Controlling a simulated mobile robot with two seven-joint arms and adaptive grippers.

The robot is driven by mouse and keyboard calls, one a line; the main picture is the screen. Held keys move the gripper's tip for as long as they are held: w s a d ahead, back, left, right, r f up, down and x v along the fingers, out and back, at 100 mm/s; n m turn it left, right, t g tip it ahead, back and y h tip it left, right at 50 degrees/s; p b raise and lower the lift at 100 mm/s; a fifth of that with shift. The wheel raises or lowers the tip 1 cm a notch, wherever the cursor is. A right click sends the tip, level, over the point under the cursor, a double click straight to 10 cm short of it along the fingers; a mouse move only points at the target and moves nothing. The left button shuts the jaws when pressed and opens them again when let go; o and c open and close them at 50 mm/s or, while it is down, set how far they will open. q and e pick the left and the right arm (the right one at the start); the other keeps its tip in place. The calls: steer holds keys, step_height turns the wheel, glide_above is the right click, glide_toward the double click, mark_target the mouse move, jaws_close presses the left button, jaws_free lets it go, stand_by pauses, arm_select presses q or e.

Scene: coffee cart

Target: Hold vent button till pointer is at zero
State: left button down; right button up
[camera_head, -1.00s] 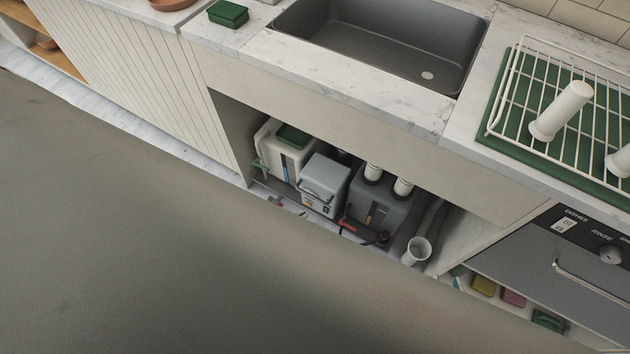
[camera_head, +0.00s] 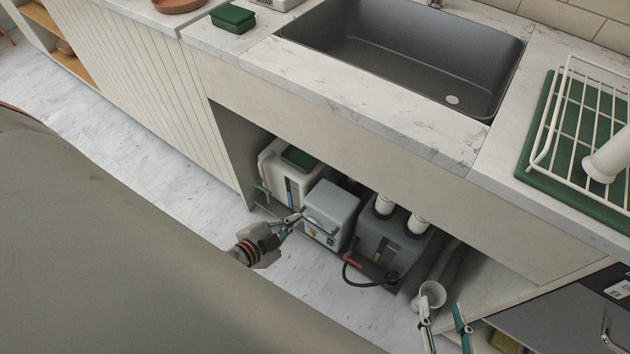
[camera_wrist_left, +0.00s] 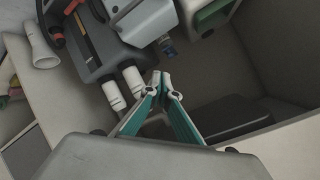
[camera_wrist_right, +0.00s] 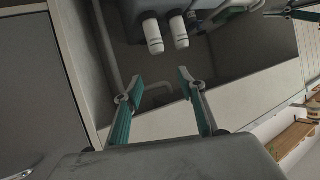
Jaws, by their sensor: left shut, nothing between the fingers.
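A blue-grey box (camera_head: 332,210) with a handle stands under the sink. Its front has small controls and a yellow mark (camera_head: 312,232). Which control is the vent button, and where the pointer is, I cannot make out. My left gripper (camera_head: 298,218) is shut and empty in front of the box's left front; contact cannot be told. In the left wrist view its fingertips (camera_wrist_left: 166,76) meet, with the box (camera_wrist_left: 145,22) beyond them. My right gripper (camera_head: 443,310) is open and empty beside the white pipe mouth; its spread fingers show in the right wrist view (camera_wrist_right: 158,85).
A white tank (camera_head: 275,170) with a green lid stands left of the box. A dark grey tank (camera_head: 385,245) with white pipes and a black hose stands right. A white open pipe (camera_head: 432,294) is near my right gripper. The counter edge and sink (camera_head: 400,55) overhang them.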

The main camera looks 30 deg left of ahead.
arm_select(q)
steer(key=w+a+f+m+b, duration=0.1)
steer(key=a+f+m+b, duration=0.25)
steer(key=f, duration=0.45)
steer(key=w+a+f+m+b, duration=0.1)
steer(key=a+f+m+b, duration=0.1)
steer(key=f+b, duration=0.35)
steer(key=m+g+b, duration=0.4)
steer(key=m+b, duration=0.1)
steer(key=m, duration=0.6)
glide_toward(311, 235)
steer(key=s+f, duration=0.6)
steer(key=f, duration=0.1)
steer(key=shift+m+h, duration=0.25)
steer(key=shift+h, duration=0.15)
arm_select(e)
steer(key=s+a+f+m, duration=0.1)
steer(key=a+f+m, duration=0.2)
steer(key=f+m, duration=0.1)
steer(key=shift+s+a+f+y, duration=0.25)
steer(key=shift+s+f+y, duration=0.15)
steer(key=shift+f, duration=0.1)
